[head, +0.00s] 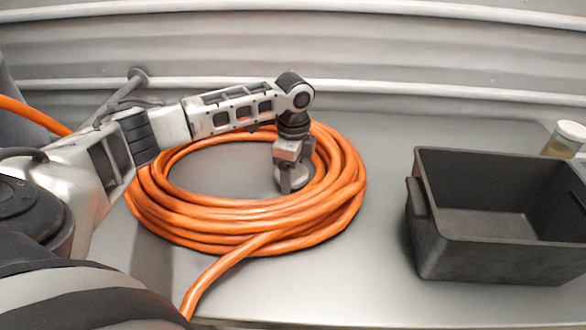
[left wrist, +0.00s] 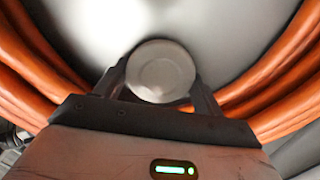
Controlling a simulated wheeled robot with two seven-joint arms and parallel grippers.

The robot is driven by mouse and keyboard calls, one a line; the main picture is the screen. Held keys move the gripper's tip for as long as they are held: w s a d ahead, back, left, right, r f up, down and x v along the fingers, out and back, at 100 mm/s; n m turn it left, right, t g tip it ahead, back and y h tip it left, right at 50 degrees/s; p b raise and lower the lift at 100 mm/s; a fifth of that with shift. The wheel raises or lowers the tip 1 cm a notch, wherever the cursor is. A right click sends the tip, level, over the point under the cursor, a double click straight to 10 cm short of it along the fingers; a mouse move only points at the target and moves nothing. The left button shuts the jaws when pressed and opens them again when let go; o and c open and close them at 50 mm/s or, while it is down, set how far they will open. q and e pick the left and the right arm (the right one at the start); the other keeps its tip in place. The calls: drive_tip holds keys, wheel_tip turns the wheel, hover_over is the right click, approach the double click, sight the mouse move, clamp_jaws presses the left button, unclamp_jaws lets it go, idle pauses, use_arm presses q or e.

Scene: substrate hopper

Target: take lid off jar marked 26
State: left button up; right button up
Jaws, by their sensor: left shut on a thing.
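My left gripper (head: 288,182) reaches down inside the coil of orange hose. It is shut on a round pale grey lid (left wrist: 160,72), one finger on each side of it in the left wrist view. In the head view the lid (head: 298,177) shows partly behind the fingers. Whether a jar is under this lid, or the lid is clear of it, I cannot tell. A glass jar with a white lid (head: 567,136) stands at the far right, behind the bin. No number can be read on anything. My right gripper is not in view.
The thick orange hose coil (head: 350,190) surrounds the gripper on the grey table (head: 385,260), and its loose end runs to the front edge. A dark open bin (head: 450,250) stands at the right and looks empty. A ribbed wall closes the back. Table between coil and bin is clear.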

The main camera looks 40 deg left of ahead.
sight(293, 172)
use_arm(q)
drive_tip(key=shift+s+d+f, duration=0.1)
drive_tip(key=shift+s+f, duration=0.1)
drive_tip(key=shift+f, duration=0.4)
drive_tip(key=o, duration=0.8)
drive_tip(key=shift+f, duration=0.1)
drive_tip(key=shift+d, duration=0.1)
wheel_tip(293, 172, up, 14)
drive_tip(key=b, duration=0.1)
drive_tip(key=shift+w+f, duration=0.25)
